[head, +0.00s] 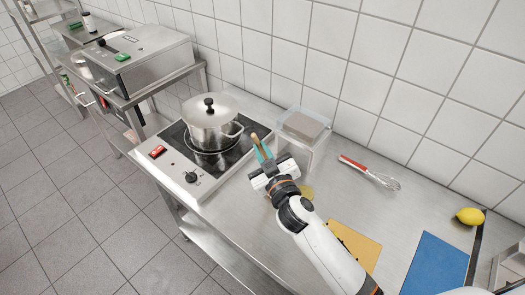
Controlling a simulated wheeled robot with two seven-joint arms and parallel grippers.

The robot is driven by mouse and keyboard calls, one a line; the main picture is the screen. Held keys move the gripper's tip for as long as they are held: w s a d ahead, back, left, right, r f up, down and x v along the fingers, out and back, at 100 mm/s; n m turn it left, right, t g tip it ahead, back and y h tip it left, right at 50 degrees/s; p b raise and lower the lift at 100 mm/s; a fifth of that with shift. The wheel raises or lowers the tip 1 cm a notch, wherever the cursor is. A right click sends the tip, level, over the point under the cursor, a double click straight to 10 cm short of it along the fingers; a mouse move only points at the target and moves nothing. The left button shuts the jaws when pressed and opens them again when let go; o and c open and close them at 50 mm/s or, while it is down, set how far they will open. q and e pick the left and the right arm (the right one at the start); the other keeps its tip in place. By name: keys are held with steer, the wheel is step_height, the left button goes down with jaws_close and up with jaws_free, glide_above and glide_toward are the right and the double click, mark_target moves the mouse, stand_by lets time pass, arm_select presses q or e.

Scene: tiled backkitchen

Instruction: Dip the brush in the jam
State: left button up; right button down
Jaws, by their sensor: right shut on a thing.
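My right gripper (263,153) is shut on a slim thing with a light wooden part, which I take to be the brush (255,139). It is held above the steel counter, between the hob and a clear container. Teal parts show at the grip; its lower end and bristles are hidden. A small yellowish thing (307,192) shows beside the gripper, mostly covered by my right arm; I cannot tell whether it is the jam. My left gripper is not in view.
A lidded pot (211,122) stands on the hob (177,150) to the left. A clear container (313,150) stands close behind the gripper.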

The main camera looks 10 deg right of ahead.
steer(key=shift+f+b, duration=0.6)
steer(key=shift+f, duration=0.05)
stand_by(1.0)
steer(key=shift+r, duration=0.1)
step_height(320, 180, up, 7)
steer(key=p, duration=0.6)
stand_by(0.7)
